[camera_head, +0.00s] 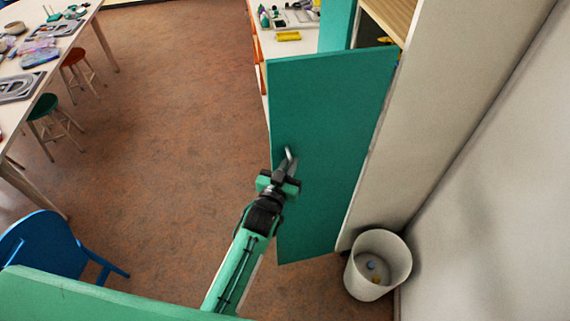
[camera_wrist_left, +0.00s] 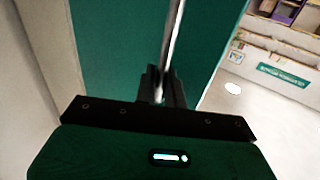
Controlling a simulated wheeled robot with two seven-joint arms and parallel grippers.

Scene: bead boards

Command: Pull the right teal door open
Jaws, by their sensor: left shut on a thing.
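The right teal door (camera_head: 325,140) stands swung out from the pale cabinet (camera_head: 420,120), partly open, with shelf space showing behind its top edge. It also fills the middle of the left wrist view (camera_wrist_left: 115,50). A metal bar handle (camera_head: 290,157) is on the door near its free left edge; it runs up from the jaws in the left wrist view (camera_wrist_left: 174,40). My left gripper (camera_head: 284,176) is shut on this handle, with its arm reaching in from below. The fingertips are small and partly hidden in the head view. My right gripper is not in view.
A white bin (camera_head: 377,265) stands on the floor right of the door, near the wall. A blue chair (camera_head: 45,245) is at lower left. Stools and a long table (camera_head: 50,70) line the left. Open brown floor (camera_head: 170,110) lies left of the door.

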